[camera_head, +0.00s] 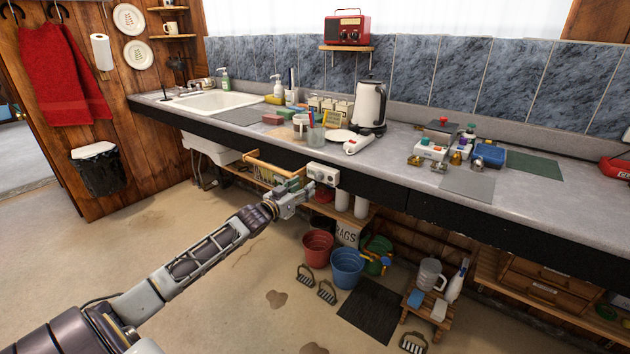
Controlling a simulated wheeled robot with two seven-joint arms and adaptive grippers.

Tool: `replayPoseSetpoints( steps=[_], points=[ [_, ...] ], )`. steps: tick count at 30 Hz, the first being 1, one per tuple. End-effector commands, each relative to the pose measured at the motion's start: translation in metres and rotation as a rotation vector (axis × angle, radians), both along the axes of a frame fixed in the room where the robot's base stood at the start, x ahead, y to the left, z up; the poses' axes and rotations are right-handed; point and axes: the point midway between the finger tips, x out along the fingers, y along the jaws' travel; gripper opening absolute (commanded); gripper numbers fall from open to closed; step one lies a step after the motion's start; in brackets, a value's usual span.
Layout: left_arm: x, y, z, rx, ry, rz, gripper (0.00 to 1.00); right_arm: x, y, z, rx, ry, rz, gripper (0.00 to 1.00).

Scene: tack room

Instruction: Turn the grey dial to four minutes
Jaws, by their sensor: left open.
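A small white control box (327,171) is fixed at the front edge of the counter, near the middle of the view. A small round grey dial (320,177) seems to show on its front face; its markings are too small to read. My left arm reaches in from the lower left, and my left gripper (303,187) is open just left of the box's face. I cannot tell whether a finger touches the dial. Part of the box's left side is close behind the fingers. My right gripper is out of view.
The grey counter (400,185) holds a white kettle (369,104), jars and several bottles. Below are a red bucket (318,248), a blue bucket (347,267) and a small stool (428,308). The floor at left is clear.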

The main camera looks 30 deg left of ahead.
Motion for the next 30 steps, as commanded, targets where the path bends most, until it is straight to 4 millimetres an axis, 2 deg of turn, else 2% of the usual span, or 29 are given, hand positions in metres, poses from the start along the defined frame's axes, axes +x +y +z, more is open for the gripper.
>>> replayPoseSetpoints(
  steps=[16, 30],
  points=[
    [0.03, -0.002, 0.0, 0.0, -0.001, 0.001, 0.49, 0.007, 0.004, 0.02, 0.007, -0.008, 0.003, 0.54],
    [0.054, -0.004, 0.0, 0.0, 0.0, 0.0, 0.49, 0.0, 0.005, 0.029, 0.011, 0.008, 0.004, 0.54]
  ],
)
